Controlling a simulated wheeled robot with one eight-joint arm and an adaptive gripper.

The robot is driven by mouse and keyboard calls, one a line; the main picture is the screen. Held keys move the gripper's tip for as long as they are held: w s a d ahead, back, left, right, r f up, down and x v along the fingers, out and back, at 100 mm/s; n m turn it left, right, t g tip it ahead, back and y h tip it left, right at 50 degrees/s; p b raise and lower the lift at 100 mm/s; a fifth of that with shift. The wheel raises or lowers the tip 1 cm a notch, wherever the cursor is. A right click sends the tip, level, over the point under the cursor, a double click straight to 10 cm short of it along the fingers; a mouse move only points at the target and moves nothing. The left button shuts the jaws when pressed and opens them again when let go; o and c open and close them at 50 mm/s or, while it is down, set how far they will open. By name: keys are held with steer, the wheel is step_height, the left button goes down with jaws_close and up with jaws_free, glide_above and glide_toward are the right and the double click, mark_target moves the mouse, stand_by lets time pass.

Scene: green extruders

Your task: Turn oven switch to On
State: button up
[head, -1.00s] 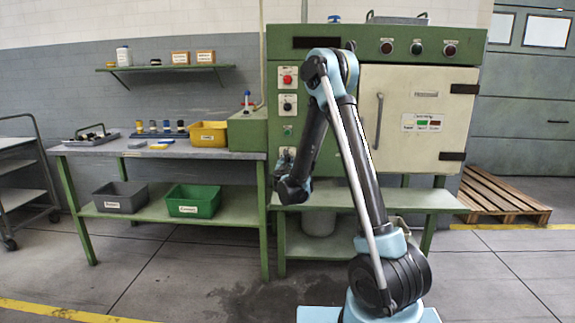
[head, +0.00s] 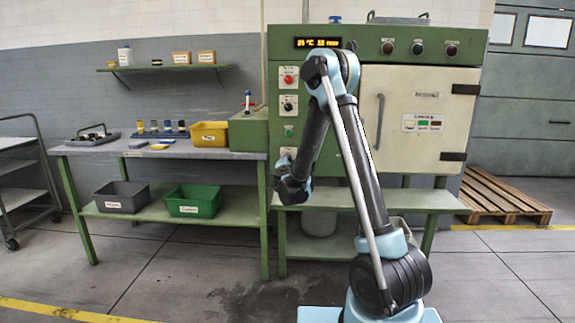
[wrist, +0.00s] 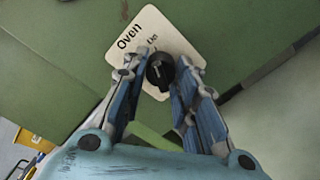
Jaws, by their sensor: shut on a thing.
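The oven switch (wrist: 160,71) is a black round knob on a white plate (wrist: 142,32) marked "Oven" in the wrist view. My gripper (wrist: 166,66) has one finger on each side of the knob and is shut on it. A light mark on the knob points up and to the right in that picture. Part of the plate's lettering is hidden by a finger. In the head view, the green oven (head: 470,72) shows a lit display (head: 318,43) with yellow characters. There my gripper is at the low left of the oven front, and the switch is largely hidden.
Above the switch, the oven front has a red button (head: 288,79), a black knob (head: 288,105) and a green button (head: 288,131). The cream oven door (head: 410,155) is shut. A workbench (head: 185,149) with a yellow bin (head: 209,139) stands to the left.

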steer(key=shift+d, duration=0.15)
stand_by(0.3)
steer(key=o, duration=1)
steer(key=shift+o, duration=0.2)
steer(key=s, duration=1.2)
